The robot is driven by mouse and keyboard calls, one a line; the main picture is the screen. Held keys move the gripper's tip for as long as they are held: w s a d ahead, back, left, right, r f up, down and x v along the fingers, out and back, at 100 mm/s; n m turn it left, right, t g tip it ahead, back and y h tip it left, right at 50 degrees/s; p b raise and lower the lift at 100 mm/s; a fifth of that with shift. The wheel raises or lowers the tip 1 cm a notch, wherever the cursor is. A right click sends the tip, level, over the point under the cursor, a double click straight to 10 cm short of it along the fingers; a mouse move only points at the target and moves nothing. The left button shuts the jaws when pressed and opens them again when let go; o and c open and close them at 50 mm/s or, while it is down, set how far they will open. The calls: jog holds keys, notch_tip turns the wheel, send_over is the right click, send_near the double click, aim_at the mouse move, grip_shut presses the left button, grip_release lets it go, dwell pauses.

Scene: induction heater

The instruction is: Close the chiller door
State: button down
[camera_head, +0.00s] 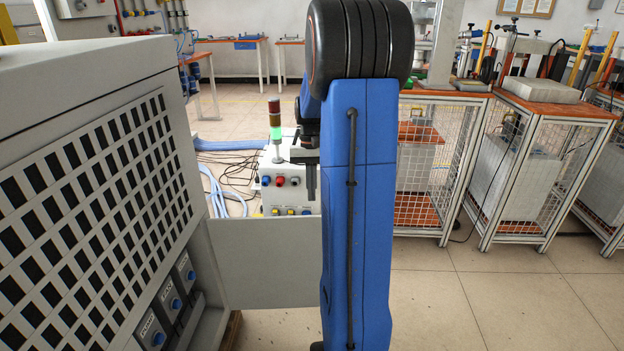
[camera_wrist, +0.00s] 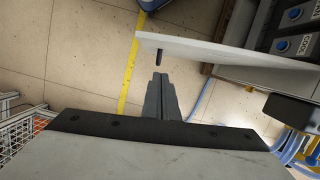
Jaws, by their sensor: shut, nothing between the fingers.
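The chiller (camera_head: 95,180) is a large grey cabinet with a slotted front at the left of the head view. Its door (camera_head: 265,265) is a plain grey panel standing open, sticking out to the right from the low compartment with blue-capped fittings. My blue arm hides the door's far end. In the wrist view the door (camera_wrist: 230,52) shows edge-on as a pale panel, with a small dark handle (camera_wrist: 159,57) near its free end. My gripper (camera_wrist: 160,78) is shut and empty, its tips just short of the handle in the picture; contact cannot be told.
A white control box (camera_head: 292,190) with coloured buttons and a signal light stands behind the door. Cables and hoses (camera_head: 225,185) lie on the floor beside it. Wire-mesh carts (camera_head: 520,170) stand at the right. The tiled floor (camera_head: 500,300) at the front right is clear.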

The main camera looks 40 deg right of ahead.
jog(key=shift+s+a+f, duration=0.55)
jog(key=shift+s+a, duration=0.25)
jog(key=shift+s, duration=0.05)
jog(key=shift+s+a+f, duration=0.5)
jog(key=shift+s+a, duration=0.25)
jog(key=shift+s, duration=0.1)
jog(key=shift+s+a, duration=0.1)
